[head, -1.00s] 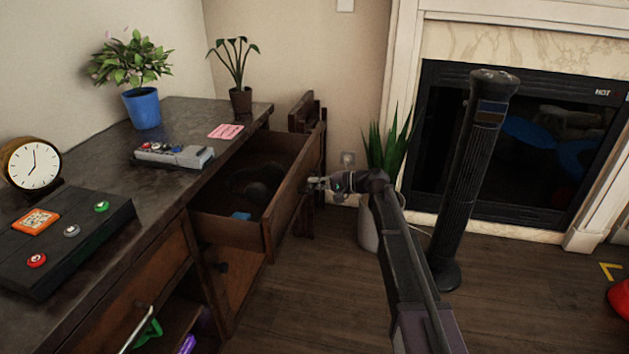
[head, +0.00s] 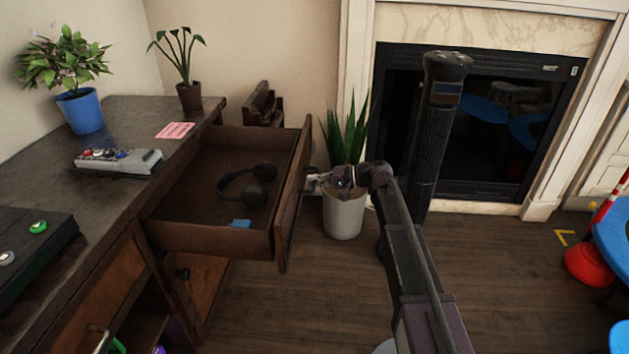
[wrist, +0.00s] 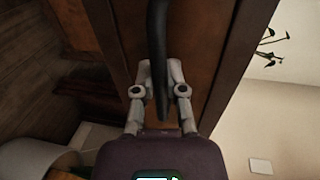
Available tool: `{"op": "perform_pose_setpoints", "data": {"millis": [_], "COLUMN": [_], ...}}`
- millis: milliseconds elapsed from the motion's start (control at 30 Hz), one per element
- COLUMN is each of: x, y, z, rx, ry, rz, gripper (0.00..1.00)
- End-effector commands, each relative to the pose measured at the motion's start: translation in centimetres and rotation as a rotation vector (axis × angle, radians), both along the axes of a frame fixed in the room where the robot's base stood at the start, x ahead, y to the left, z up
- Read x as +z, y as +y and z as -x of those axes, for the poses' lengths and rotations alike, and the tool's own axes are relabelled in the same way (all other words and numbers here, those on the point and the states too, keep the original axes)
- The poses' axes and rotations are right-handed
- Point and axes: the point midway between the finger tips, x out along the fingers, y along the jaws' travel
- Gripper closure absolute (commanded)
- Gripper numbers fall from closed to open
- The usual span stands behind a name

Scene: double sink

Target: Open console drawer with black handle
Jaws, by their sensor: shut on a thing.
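The console drawer (head: 210,241) is pulled well out of the dark-topped console (head: 117,202) in the head view. Black headphones (head: 248,186) and a small blue item (head: 240,223) lie inside it. My gripper (head: 312,182) is at the outer side of the drawer front (head: 292,200). In the wrist view my gripper (wrist: 160,85) has its two fingers on either side of the black handle (wrist: 158,45), shut on it. The drawer front (wrist: 203,40) fills the upper middle of that view.
A potted plant (head: 344,212) stands on the floor behind my gripper. A black column (head: 432,140) stands before the fireplace (head: 515,110). A red object (head: 588,264) and blue chair (head: 612,238) are at the right. Wooden floor is clear in front.

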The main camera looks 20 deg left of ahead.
Motion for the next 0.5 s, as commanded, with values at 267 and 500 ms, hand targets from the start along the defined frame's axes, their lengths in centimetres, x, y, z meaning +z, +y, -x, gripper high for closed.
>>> {"op": "perform_pose_setpoints", "data": {"millis": [267,500], "x": [0.0,0.02], "y": [0.92,1.14], "z": [0.32,0.44], "rx": [0.009,0.011], "ry": [0.0,0.0], "rz": [0.0,-0.001], "gripper": [1.0,0.49]}}
